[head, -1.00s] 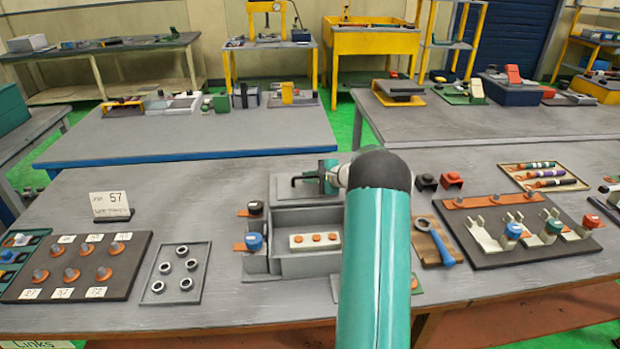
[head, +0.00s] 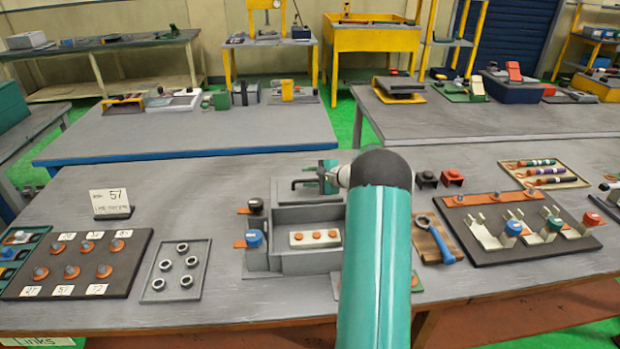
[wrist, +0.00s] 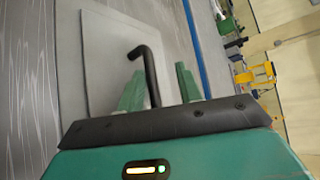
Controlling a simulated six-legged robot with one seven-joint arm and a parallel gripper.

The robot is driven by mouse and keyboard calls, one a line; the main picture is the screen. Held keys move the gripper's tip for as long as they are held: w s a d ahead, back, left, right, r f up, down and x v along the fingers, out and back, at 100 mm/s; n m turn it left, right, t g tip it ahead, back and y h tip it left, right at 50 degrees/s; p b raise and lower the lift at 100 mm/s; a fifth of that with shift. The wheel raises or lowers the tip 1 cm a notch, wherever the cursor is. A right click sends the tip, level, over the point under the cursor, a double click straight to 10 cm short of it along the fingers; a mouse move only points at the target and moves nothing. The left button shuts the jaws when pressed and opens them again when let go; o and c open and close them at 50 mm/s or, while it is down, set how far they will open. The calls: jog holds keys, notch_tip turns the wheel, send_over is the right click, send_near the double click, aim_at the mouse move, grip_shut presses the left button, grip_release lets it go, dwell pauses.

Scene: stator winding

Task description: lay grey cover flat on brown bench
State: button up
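The bench has a grey top and a brown front. A bent black handle (head: 304,182) stands on the cover. In the head view my gripper (head: 328,175) is partly hidden by my arm.
The grey box (head: 308,263) holds a pale block with orange buttons, directly in front of the cover. A tray of rings (head: 175,270) and a number card (head: 110,203) stand to the left. The bench top left of the cover is clear.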

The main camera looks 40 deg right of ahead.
jog(key=shift+r, duration=0.35)
jog(key=v, duration=0.7)
jog(key=shift+s+r, duration=0.25)
jog(key=shift+r, duration=0.15)
jog(key=s+a+r+n+g+y, duration=0.1)
jog(key=s+a+r+n+g, duration=0.2)
jog(key=a, duration=0.7)
jog(key=a+r+n+g, duration=0.1)
jog(key=a+r+n, duration=0.4)
jog(key=a, duration=0.5)
jog(key=s+a+r+n+g+y, duration=0.15)
jog(key=a+r, duration=0.35)
jog(key=a, duration=0.5)
jog(key=s+a+n+h, duration=0.2)
jog(key=s+a, duration=0.3)
jog(key=s, duration=0.3)
jog(key=s+a+n+g+h, duration=0.1)
jog(key=s+a+n+h, duration=0.1)
jog(key=s+a+n, duration=0.3)
jog(key=s+a+r+n+g+h, duration=0.1)
jog(key=s+a, duration=0.4)
jog(key=s, duration=0.5)
jog(key=n+h, duration=0.1)
jog(key=n, duration=0.1)
jog(key=shift+s+n, duration=0.35)
